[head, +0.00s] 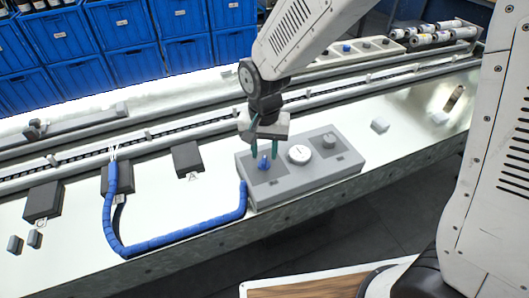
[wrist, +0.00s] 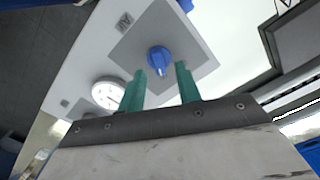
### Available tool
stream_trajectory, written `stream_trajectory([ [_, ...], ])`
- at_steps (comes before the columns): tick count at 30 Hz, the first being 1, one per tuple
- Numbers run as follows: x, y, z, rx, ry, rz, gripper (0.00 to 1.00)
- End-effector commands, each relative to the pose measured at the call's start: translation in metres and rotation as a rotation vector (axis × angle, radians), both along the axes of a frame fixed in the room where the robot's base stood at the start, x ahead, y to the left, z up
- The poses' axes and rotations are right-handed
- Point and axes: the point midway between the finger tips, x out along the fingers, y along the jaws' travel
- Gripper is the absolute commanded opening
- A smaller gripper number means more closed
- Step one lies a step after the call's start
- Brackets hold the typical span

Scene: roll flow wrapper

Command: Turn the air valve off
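The air valve is a small blue knob (head: 263,162) on a dark square plate at the left end of a grey control box (head: 320,180). In the wrist view the blue knob (wrist: 160,58) sits just beyond the fingertips, between their lines. My gripper (head: 264,154) is above the plate and pointing down, with its green fingers on either side of the knob. In the wrist view my gripper (wrist: 160,70) has its two fingers apart with nothing held between them. I cannot tell whether either finger touches the knob.
A white round gauge (head: 299,154) and a grey knob (head: 329,141) sit to the right on the same box. A blue segmented hose (head: 180,240) runs from the box's left side to a dark block. Blue bins (head: 130,45) stand behind the conveyor rail (head: 150,145).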

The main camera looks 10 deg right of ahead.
Motion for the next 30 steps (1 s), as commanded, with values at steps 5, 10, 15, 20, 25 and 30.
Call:
stream_trajectory([
  [5,-0.001,0.0,-0.015,0.0,0.002,0.0,0.34],
  [10,0.0,0.0,-0.016,0.0,0.0,0.0,0.34],
  [15,0.0,0.0,-0.016,0.0,0.0,0.0,0.17],
  [20,0.0,0.0,-0.016,0.0,0.0,0.0,0.0],
  [25,0.0,0.0,-0.016,0.0,0.0,0.008,0.0],
  [30,0.0,0.0,-0.016,0.0,0.0,0.051,0.0],
])
